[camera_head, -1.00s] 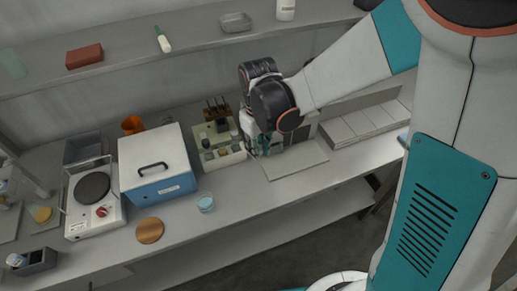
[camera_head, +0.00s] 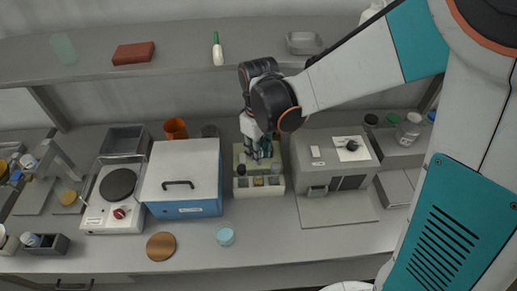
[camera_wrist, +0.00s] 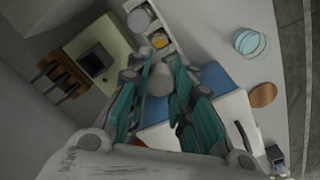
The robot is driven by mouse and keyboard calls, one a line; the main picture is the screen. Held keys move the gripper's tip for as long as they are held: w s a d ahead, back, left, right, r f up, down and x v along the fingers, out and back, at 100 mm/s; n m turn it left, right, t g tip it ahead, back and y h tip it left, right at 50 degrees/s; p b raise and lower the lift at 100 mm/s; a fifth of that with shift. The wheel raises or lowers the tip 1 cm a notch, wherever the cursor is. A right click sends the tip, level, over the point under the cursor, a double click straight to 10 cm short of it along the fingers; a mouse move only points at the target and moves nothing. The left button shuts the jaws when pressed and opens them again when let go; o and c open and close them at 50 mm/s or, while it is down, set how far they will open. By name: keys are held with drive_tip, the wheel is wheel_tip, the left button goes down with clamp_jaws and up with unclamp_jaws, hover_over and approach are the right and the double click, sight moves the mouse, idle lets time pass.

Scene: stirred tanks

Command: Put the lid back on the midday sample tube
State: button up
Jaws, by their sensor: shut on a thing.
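A white sample rack (camera_head: 259,191) stands on the bench with several small tubes in its compartments. One has an amber top (camera_head: 258,181); in the wrist view the rack (camera_wrist: 167,22) shows a grey round top (camera_wrist: 139,19) beside an amber one (camera_wrist: 160,42). My gripper (camera_head: 263,155) is above the beige block behind the rack. In the wrist view, my gripper (camera_wrist: 164,72) is shut on a small grey rounded piece (camera_wrist: 160,80), apparently the lid. Its underside is hidden, and I cannot tell whether it touches a tube. I cannot read which tube is midday.
A beige block (camera_head: 239,153) stands close behind the rack. A blue-and-white box (camera_head: 183,180) is to the left, a grey machine (camera_head: 335,158) to the right. A light blue dish (camera_head: 225,236) and brown disc (camera_head: 161,246) lie in front. The shelf (camera_head: 170,65) overhangs the back.

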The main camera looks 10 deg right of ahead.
drive_tip(key=shift+f+b, duration=2.05)
drive_tip(key=shift+f, duration=0.85)
drive_tip(key=shift+f+b, duration=0.15)
drive_tip(key=shift+b, duration=0.3)
idle(0.5)
drive_tip(key=o, duration=1.3)
drive_tip(key=shift+c, duration=0.2)
drive_tip(key=shift+r+p, duration=2.45)
drive_tip(key=shift+r, duration=1.1)
